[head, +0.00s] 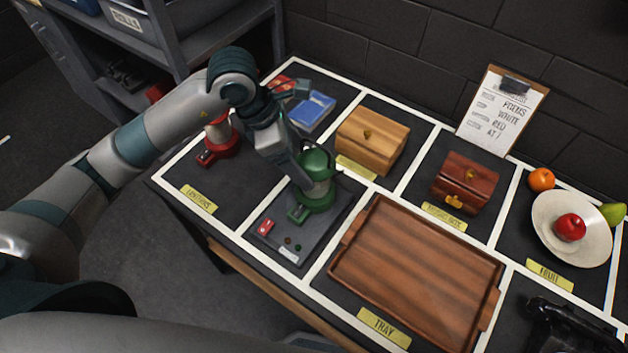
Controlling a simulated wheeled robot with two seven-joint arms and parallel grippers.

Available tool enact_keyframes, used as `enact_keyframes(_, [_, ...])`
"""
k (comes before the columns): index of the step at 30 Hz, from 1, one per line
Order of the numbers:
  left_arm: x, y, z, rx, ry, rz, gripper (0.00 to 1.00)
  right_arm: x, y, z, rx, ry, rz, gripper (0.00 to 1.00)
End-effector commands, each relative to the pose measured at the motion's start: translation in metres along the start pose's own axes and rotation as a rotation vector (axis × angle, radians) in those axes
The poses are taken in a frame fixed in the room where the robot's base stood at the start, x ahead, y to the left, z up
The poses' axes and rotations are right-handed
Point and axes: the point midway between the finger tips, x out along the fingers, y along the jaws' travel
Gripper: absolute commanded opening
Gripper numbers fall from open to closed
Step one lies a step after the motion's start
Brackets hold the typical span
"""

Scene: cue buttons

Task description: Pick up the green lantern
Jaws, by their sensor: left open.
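The green lantern (318,192) stands upright near the front of the table, on a dark panel with small buttons. My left arm reaches in from the left, and my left gripper (301,176) is open at the lantern's upper left side. The gripper hides part of the lantern, and I cannot tell whether they touch. What looks like my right gripper (566,328) is a dark shape cut off at the lower right; its jaws are unclear.
A red lantern (219,138) stands behind my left arm. A wooden tray (415,270) lies right of the green lantern. Behind are a light wooden box (371,140), a red-brown box (465,182), a clipboard (502,112) and a plate (585,246) with a red apple.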

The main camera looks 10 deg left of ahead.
Motion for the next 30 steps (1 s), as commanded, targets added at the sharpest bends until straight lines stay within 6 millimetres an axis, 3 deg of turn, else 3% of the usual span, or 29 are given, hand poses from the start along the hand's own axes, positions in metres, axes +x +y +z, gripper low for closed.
enact_keyframes(11, [0.005, 0.0, 0.0, -0.002, 0.0, -0.003, 0.77, -0.002, 0.0, -0.001, 0.0, 0.001, 0.0, 0.31])
enact_keyframes(22, [0.049, 0.0, 0.001, -0.003, 0.001, -0.003, 0.77, -0.015, 0.0, -0.003, 0.0, 0.001, 0.0, 0.31])
enact_keyframes(30, [0.058, 0.0, 0.0, 0.0, 0.0, -0.001, 0.77, -0.015, 0.0, -0.003, 0.0, 0.001, -0.001, 0.31])
